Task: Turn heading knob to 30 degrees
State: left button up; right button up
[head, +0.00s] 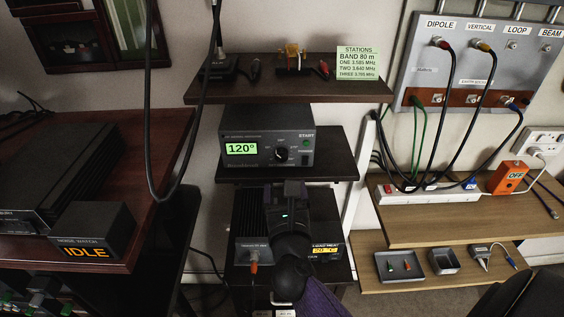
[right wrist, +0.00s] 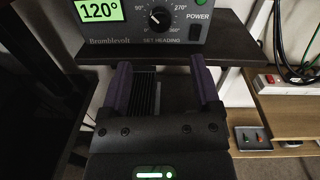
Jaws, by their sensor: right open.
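The heading knob (head: 281,155) is a black dial on the front of a grey box (head: 260,133) on the middle shelf. It also shows in the right wrist view (right wrist: 159,19), with degree marks around it and "SET HEADING" below it. The box's green display (head: 241,149) reads 120°. My right gripper (head: 286,190) is below and in front of the box. In the right wrist view my right gripper (right wrist: 161,72) is open and empty, its two purple fingers apart below the knob and not touching it. My left gripper is not in view.
A start button (head: 306,144) and a power switch (right wrist: 196,34) sit right of the knob. The upper shelf (head: 290,92) overhangs the box. A black cable (head: 150,110) hangs at the left. A black finned unit (head: 250,212) stands below, behind my right gripper.

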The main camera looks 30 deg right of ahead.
aim_at(282, 158)
jog(key=b+x, duration=0.1)
jog(key=x, duration=0.8)
grip_shut()
